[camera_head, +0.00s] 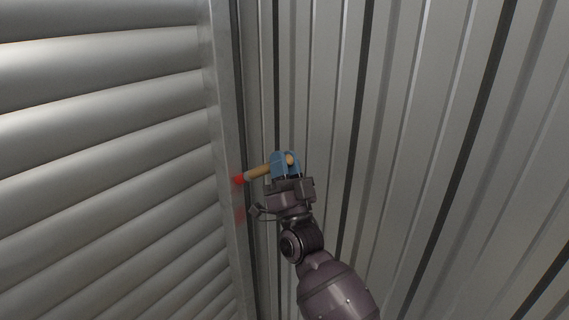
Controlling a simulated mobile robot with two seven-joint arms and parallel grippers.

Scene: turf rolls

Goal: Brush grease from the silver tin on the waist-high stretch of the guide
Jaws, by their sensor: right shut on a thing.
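My right gripper (286,168) is shut on a brush (259,173) with a tan wooden handle. The brush points left, and its red tip (238,180) is at the upright guide (221,118), a grey metal channel along the edge of the slatted shutter. I cannot tell whether the tip touches the guide. A translucent reddish patch (239,214) shows on the guide just below the tip. The silver tin is not in view. My left gripper is not in view.
A grey slatted roller shutter (110,150) fills the left side. A ribbed metal wall (420,130) fills the right side, close behind my right arm. No loose objects show around the gripper.

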